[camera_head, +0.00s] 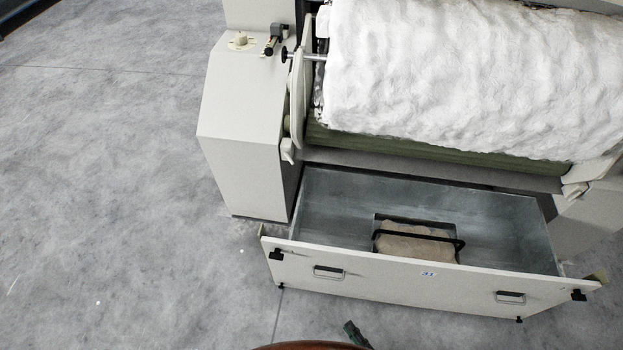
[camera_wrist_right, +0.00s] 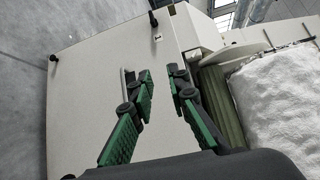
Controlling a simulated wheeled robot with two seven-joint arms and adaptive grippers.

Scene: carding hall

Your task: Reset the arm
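My right gripper (camera_wrist_right: 162,76) shows in the right wrist view with its two green-padded fingers apart and nothing visible between them. In that view the pale drawer front (camera_wrist_right: 85,95) lies beyond the fingers, and a drawer handle (camera_wrist_right: 125,82) appears just left of the left finger; I cannot tell whether they touch. In the head view only a small dark green part of the right gripper (camera_head: 355,335) shows at the bottom edge, below the drawer front (camera_head: 400,284). My left gripper is in neither view.
The metal drawer (camera_head: 335,200) is pulled out under the machine. A black-framed basket (camera_head: 460,243) with beige lumpy material (camera_head: 412,247) sits inside. Above lies a large white fibre roll (camera_head: 470,75). A pale side housing (camera_head: 240,130) stands left. Open grey floor (camera_head: 100,200) spreads left.

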